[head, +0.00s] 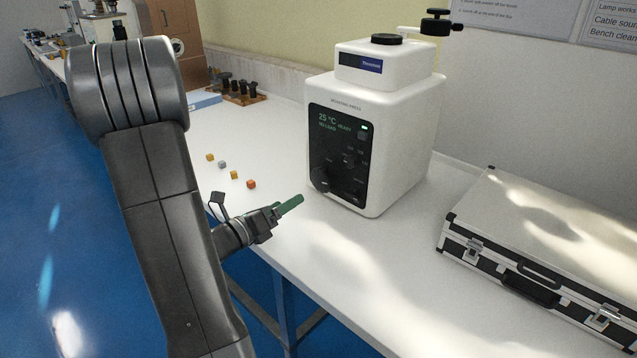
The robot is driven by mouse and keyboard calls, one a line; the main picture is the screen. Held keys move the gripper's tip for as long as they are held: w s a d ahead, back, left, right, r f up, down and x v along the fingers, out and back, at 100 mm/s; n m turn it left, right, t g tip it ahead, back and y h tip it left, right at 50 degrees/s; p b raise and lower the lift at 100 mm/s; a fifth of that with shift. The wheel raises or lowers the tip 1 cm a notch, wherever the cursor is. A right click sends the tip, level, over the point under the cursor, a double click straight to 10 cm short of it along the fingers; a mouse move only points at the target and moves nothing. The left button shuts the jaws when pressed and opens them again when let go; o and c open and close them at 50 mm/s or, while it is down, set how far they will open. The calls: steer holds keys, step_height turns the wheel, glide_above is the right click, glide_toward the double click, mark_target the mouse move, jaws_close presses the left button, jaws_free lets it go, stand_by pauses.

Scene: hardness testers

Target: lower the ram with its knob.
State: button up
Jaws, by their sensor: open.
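A white mounting press (408,126) stands on the bench right of centre. Its black front panel (341,152) shows a lit green display with "25 °C". A large dark round knob (320,179) sits low on the left of this panel. A black cap (386,39) lies on the press's top. A black knob (437,22) stands on a bracket at the upper right of the press. Which knob works the ram, and the ram itself, I cannot tell. My gripper (291,205), with green fingers, is open and empty, a little left of and below the front panel knob, apart from it.
A silver case (560,243) with black edges lies on the bench at right. Several small coloured cubes (235,175) lie left of the press. A wooden rack (238,92) with dark pieces stands behind them. The white bench top (330,270) in front of the press is clear.

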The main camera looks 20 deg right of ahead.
mark_target(320, 183)
steer(key=p+x, duration=0.1)
steer(key=x, duration=1.1)
steer(key=shift+w+d, duration=0.1)
steer(key=shift+d, duration=0.1)
steer(key=c, duration=1)
